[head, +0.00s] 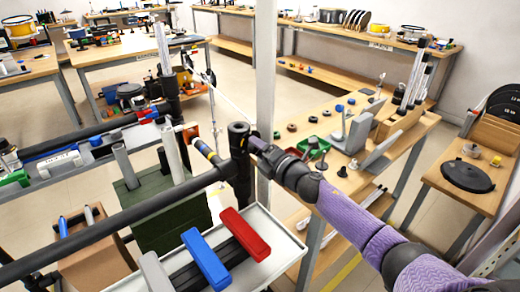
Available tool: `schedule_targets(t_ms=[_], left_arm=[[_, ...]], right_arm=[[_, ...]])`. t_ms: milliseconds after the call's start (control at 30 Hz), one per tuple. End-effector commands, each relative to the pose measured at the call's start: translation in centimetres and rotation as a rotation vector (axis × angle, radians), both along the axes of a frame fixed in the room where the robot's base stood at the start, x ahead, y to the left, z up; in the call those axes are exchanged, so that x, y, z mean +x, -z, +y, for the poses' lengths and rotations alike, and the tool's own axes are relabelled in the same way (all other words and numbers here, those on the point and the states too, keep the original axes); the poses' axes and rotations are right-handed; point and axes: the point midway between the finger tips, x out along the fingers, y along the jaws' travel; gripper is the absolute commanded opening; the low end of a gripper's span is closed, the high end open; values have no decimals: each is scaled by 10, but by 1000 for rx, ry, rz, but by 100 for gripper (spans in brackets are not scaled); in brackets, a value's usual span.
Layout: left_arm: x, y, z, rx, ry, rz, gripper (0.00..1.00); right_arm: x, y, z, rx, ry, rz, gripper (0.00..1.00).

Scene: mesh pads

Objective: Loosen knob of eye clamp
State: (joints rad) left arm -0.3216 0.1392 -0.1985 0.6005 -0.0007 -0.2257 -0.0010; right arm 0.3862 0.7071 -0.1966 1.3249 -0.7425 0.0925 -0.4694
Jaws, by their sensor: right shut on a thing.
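The eye clamp (239,138) is a dark fitting at the centre of the head view, where a long black bar from the lower left ends. My right arm, with a purple sleeve, comes in from the lower right. Its gripper (258,146) is at the clamp's right side, shut on the knob there. The knob is mostly hidden by the fingers and too small and dark to make out clearly. My left gripper is not in view.
A white tray (284,262) below holds a red block (245,234) and a blue block (206,258). A pale upright post (265,60) stands just behind the clamp. A wooden bench (404,136) with a green tray (314,147) and metal parts lies to the right.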

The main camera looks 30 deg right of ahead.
Motion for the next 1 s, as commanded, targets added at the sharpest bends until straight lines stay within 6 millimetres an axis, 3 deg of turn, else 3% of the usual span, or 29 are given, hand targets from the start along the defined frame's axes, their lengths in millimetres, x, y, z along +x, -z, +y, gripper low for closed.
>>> schedule_targets(t_ms=[33,67,233,567,1000], left_arm=[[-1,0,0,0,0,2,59],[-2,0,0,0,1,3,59],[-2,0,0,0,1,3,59],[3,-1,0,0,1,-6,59],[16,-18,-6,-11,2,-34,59]], right_arm=[[0,2,0,1,-1,4,1],[0,2,0,1,-1,4,62],[0,1,0,1,0,2,96],[-5,1,0,2,-1,3,96],[-88,0,-6,4,-1,4,96]])
